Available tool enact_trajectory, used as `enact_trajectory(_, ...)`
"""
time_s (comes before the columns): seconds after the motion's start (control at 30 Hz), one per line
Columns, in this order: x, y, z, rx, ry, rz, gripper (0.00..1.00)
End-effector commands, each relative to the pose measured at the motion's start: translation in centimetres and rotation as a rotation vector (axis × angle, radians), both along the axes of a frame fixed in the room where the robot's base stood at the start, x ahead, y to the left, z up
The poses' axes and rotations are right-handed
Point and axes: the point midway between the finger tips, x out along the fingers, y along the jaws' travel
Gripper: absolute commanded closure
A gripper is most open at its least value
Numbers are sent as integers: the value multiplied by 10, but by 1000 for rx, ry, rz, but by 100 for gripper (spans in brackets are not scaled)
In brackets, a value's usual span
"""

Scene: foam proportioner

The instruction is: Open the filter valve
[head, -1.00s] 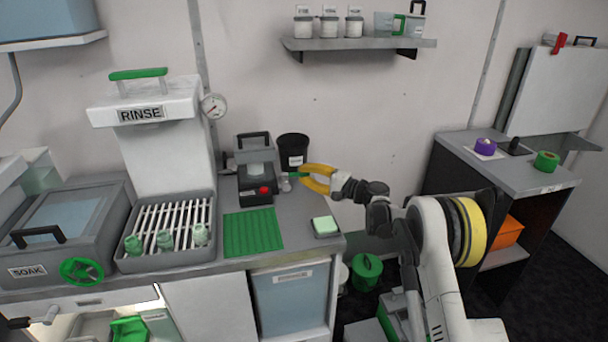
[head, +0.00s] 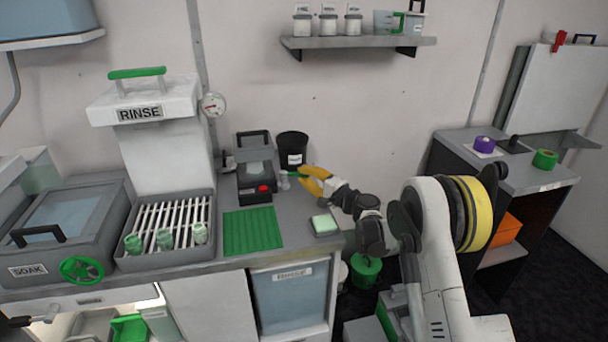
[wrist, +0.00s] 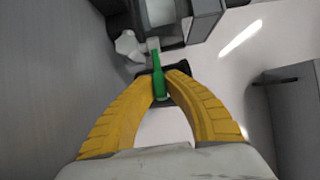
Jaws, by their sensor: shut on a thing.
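The green lever (wrist: 158,84) shows in the wrist view, running up from between my yellow fingertips to a pale fitting (wrist: 130,45). I take it for the filter valve's handle. My gripper (wrist: 160,88) is shut on it. In the head view my gripper (head: 300,178) is at the right side of the grey unit with a red button (head: 263,189), on the counter by the wall. The lever is only a small green patch there (head: 291,175). The fingers cover part of it.
A black bin (head: 292,149) stands close behind my gripper. A green mat (head: 252,232) and a small tray with a pale green pad (head: 324,224) lie in front. The rinse station (head: 163,150) is to the left. Some counter between mat and tray is bare.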

Motion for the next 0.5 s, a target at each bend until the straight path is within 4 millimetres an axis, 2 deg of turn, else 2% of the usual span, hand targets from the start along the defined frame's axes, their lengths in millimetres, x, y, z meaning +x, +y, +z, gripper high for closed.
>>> enact_trajectory(0.03, 0, 1, 0, 1, 1, 2, 100)
enact_trajectory(0.07, 0, 1, 0, 1, 1, 2, 79)
enact_trajectory(0.1, 0, 1, 0, 0, 0, 2, 66)
enact_trajectory(0.13, 0, 1, 0, 0, 0, 2, 64)
enact_trajectory(0.5, -4, -4, 0, 0, 0, 2, 64)
